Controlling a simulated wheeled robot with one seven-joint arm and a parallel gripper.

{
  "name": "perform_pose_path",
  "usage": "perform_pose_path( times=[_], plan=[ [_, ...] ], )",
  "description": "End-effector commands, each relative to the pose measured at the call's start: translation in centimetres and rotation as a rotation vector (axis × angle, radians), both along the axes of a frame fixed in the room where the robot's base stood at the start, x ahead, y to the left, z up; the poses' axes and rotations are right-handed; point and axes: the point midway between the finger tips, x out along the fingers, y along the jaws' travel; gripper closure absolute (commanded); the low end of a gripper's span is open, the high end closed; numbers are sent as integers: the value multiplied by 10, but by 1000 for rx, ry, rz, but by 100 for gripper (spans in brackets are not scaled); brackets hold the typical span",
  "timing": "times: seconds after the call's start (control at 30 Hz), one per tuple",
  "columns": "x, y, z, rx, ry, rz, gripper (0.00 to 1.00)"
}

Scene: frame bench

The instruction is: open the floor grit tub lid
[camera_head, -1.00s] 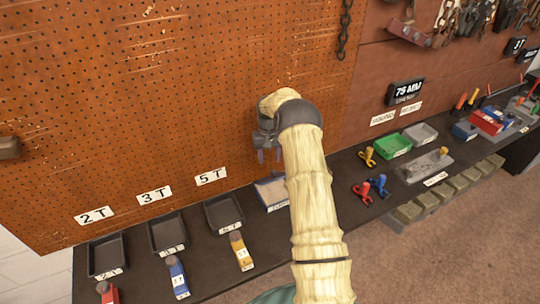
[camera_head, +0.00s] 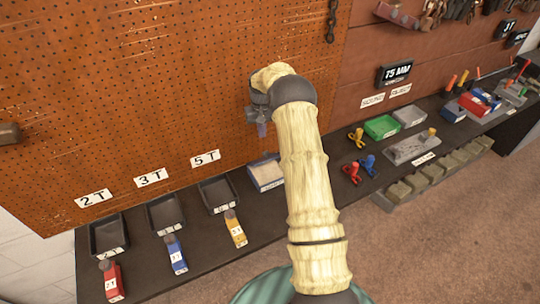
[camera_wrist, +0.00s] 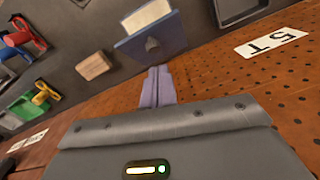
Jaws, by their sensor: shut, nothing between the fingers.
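My gripper (camera_head: 262,130) is shut and empty, in front of the pegboard and above the bench, with its fingers pointing down. In the wrist view its closed fingers (camera_wrist: 158,84) point toward a blue box. The blue box (camera_head: 269,184) stands on the bench right of the trays, with a pale top or filling. In the wrist view the blue box (camera_wrist: 160,42) shows a dark knob on its front; a gap seems to separate it from the fingers. No readable label marks a grit tub.
Dark trays (camera_head: 165,212) with red, blue and yellow tagged pieces stand left on the bench (camera_head: 300,200). Green (camera_head: 381,127) and grey bins, coloured clamps and blocks stand right. The wrist view shows a wooden block (camera_wrist: 93,65) near the box. The pegboard (camera_head: 150,90) rises behind.

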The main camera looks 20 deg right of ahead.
Motion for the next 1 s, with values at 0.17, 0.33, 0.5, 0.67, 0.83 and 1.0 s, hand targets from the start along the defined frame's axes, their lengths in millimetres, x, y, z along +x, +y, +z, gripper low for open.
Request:
perform_pose_path(
  times=[0.17, 0.33, 0.5, 0.67, 0.83, 1.0],
  plan=[
    [-12, 21, 22, -8, -18, 34, 100],
    [-45, 54, 56, -21, -49, 82, 100],
    [-90, 85, 84, -30, -84, 123, 100],
    [-142, 113, 105, -35, -119, 156, 100],
    [-205, 135, 120, -36, -158, 181, 100],
    [-273, 151, 126, -33, -196, 198, 100]
  ],
)
